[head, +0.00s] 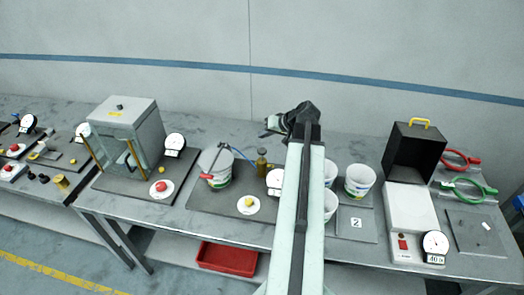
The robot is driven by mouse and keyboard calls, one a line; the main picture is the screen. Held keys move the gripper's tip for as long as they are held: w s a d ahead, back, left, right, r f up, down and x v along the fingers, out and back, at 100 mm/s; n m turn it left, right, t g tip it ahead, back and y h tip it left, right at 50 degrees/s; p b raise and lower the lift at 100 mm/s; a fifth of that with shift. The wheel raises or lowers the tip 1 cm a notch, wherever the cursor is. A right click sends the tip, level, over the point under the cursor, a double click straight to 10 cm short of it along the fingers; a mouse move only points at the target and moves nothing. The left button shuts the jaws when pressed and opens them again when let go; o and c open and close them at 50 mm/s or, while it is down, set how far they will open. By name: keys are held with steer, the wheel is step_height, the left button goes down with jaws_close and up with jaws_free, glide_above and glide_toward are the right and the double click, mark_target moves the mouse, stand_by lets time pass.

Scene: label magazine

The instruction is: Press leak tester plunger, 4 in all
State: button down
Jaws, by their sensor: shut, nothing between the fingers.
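My arm rises through the middle of the head view. My gripper (270,127) is shut and empty, above the back of the table and pointing left, apart from everything on the bench. Below and left of it, a grey plate (205,199) carries a white pot (216,167) with a red handle-like part, a brass-coloured cylinder (262,163), a dial gauge (275,181) and a yellow knob on a white disc (249,205). I cannot tell for sure which part is the plunger. My arm partly hides the area right of the gauge.
Left stands a clear-fronted cabinet (143,119) with a gauge (175,142) and red knob (161,186). Right are white tubs (359,180), a plate marked 2 (356,224), an open black box (413,152), and red and green ring-handled tools (462,189). A red bin (228,259) sits below.

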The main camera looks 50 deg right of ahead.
stand_by(0.7)
step_height(320, 180, up, 4)
steer(key=p, duration=0.4)
glide_above(264, 151)
steer(key=shift+f, duration=0.1)
steer(key=shift+f, duration=0.1)
step_height(264, 151, down, 9)
steer(key=b, duration=0.9)
stand_by(1.2)
steer(key=shift+f+b, duration=0.25)
steer(key=shift+b, duration=0.2)
